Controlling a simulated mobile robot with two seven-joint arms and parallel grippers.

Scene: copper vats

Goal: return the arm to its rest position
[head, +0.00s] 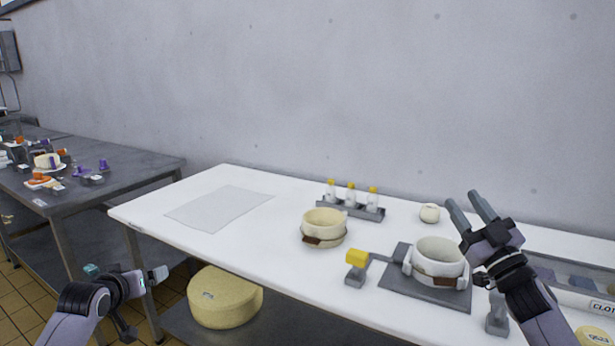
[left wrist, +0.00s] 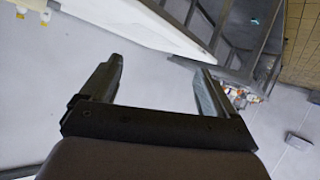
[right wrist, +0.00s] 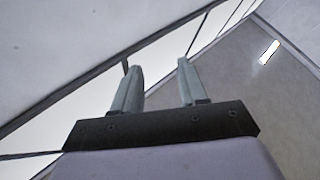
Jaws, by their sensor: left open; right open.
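My right gripper (head: 471,210) is raised above the right part of the white table, just right of a white pot, with its fingers pointing up. It is open and empty; its two fingers stand apart in the right wrist view (right wrist: 157,85). My left gripper (head: 160,275) is low at the left, in front of the white table's left end. Its fingers stand apart with nothing between them in the left wrist view (left wrist: 155,85).
The white table (head: 270,255) holds a grey sheet (head: 220,208), a cream pot (head: 324,222), a rack of yellow-capped bottles (head: 351,208), a white pot (head: 437,257) on a dark plate and a small round jar (head: 429,213). A yellow cheese wheel (head: 224,297) lies below. A grey table (head: 110,185) stands left.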

